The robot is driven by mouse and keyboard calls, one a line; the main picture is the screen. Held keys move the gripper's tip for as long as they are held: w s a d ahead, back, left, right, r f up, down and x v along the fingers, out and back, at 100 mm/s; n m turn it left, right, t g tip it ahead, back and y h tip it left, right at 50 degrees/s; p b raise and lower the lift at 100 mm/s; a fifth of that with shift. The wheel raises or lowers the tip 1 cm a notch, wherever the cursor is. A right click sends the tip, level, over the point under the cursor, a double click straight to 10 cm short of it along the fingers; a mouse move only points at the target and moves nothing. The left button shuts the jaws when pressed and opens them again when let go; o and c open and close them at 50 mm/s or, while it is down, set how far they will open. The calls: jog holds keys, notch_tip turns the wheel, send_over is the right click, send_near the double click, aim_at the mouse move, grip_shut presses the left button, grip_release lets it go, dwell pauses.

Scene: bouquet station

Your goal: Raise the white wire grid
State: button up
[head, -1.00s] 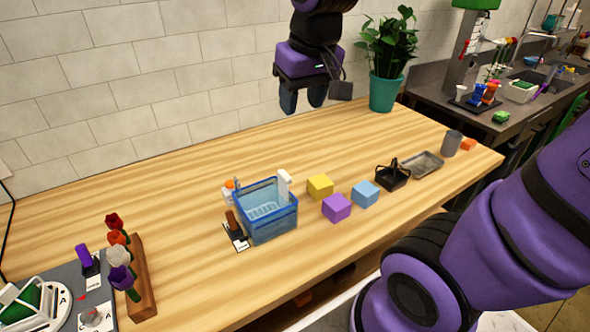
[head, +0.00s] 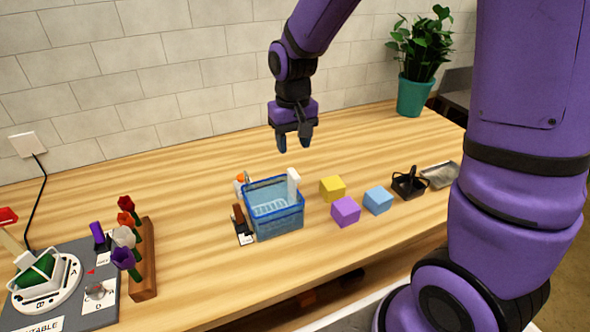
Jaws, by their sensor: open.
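A pale slatted grid (head: 270,208) shows inside a clear blue, open-topped tank (head: 280,222) on the wooden table. A white upright post (head: 294,184) rises above the tank's right rear side; I cannot tell for certain that it joins the grid. My gripper (head: 294,142) is open and empty, fingers pointing down. It hangs in the air above and behind the tank, apart from it. The tank's walls partly veil the grid.
Yellow (head: 332,188), purple (head: 345,211) and blue (head: 378,200) cubes sit right of the tank. A black caddy (head: 408,183) stands farther right. A wooden flower rack (head: 146,262) and grey turntable board (head: 72,300) are at left.

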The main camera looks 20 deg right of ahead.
aim_at(293, 172)
notch_tip(293, 172, down, 8)
jog(key=shift+f, duration=0.25)
